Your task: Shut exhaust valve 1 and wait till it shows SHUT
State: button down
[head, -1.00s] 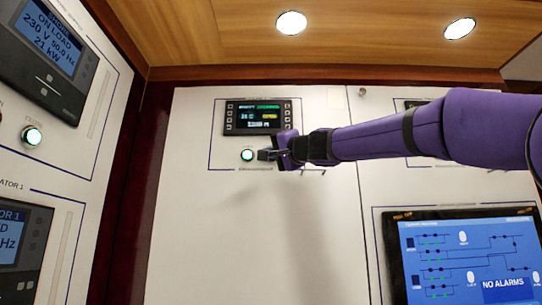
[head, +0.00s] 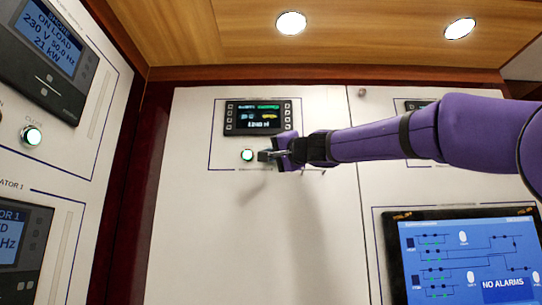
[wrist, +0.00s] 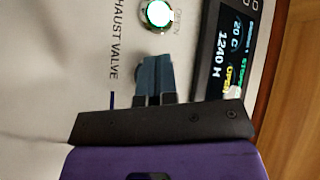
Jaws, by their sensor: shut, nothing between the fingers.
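The exhaust valve panel (head: 225,195) has a small dark display (head: 258,117) above a round button lit green-white (head: 247,155). In the wrist view the panel appears turned sideways, with the label EXHAUST VALVE (wrist: 116,50) and the lit button (wrist: 158,13). The display there (wrist: 228,50) shows 20 C, 1240 H and what reads as OPEN in yellow. My gripper (head: 264,155) is shut and empty, just right of the lit button.
A large screen (head: 470,260) reading NO ALARMS is at lower right. Generator panels with displays (head: 45,38) and another lit button (head: 31,136) stand at left. The panel below my gripper is bare.

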jog(key=shift+w, duration=0.45)
dwell(0.6)
jog(key=shift+s, duration=0.85)
jog(key=shift+s, duration=0.1)
jog(key=shift+s, duration=2.4)
jog(key=s+d+f+n+g+h, duration=0.1)
jog(key=s+d+f+g+h, duration=0.2)
jog(key=s+d+f, duration=0.6)
jog(key=s+d+f+n+g+h, duration=0.1)
jog(key=s+d+f+g+h, duration=0.2)
jog(key=f, duration=2)
jog(key=s+d+f+n+g+h, duration=0.1)
jog(key=s+d+f+g+h, duration=0.3)
jog(key=s+d+f, duration=1.2)
jog(key=s+d+h, duration=0.1)
jog(key=s+h, duration=0.2)
jog(key=s, duration=0.1)
jog(key=shift+s+h, duration=0.15)
jog(key=shift+h, duration=0.25)
